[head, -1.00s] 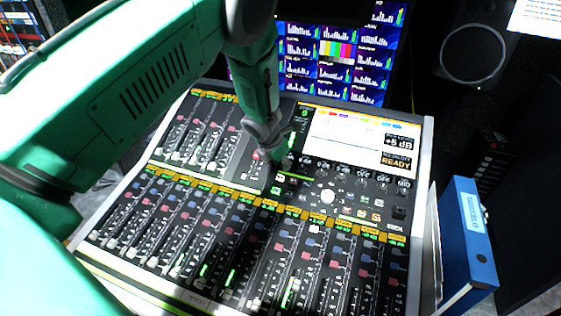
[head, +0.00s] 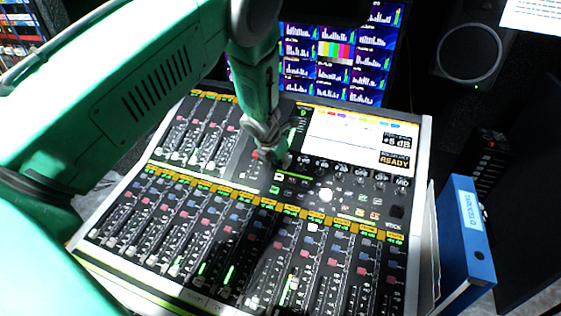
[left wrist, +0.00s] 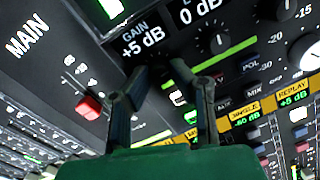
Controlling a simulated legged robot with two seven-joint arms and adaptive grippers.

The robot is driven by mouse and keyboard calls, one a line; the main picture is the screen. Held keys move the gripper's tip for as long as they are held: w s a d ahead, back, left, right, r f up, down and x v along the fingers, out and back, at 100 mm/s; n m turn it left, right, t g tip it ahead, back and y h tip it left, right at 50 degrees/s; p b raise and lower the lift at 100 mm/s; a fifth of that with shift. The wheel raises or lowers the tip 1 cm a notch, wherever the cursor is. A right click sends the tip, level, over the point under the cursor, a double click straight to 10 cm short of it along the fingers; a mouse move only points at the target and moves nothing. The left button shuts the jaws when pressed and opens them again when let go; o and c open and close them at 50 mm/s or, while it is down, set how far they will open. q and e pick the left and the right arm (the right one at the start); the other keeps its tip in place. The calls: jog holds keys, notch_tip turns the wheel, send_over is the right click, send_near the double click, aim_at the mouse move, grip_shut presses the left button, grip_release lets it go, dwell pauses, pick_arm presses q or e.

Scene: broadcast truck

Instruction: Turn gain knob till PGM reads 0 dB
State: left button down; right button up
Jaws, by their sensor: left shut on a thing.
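My left gripper (head: 281,163) reaches down from the upper left onto the mixing console (head: 425,150), just left of its screen. In the left wrist view its two dark fingers (left wrist: 163,92) are closed in just below a label reading GAIN +5 dB (left wrist: 142,38). The gain knob itself is hard to make out between the dark fingers. A level readout (head: 397,139) at the right of the console screen seems to show about +5 dB, but its digits are blurred. A READY box (head: 395,161) sits under it. My right gripper is not in view.
A knob with a 0 dB label (left wrist: 200,10) is close to the right of the fingers. A red button (left wrist: 88,107) is at their left. Rows of faders fill the console's front. A blue binder (head: 466,235) stands at the right; monitors (head: 335,60) are behind.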

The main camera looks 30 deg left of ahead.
pick_arm(q)
jog(key=shift+w+r, duration=0.2)
jog(key=shift+w, duration=0.1)
jog(key=c, duration=1.7)
grip_release()
jog(key=shift+c, duration=0.2)
jog(key=shift+w+f, duration=0.1)
jog(key=shift+f, duration=0.1)
jog(key=v, duration=1.2)
jog(key=shift+w, duration=0.1)
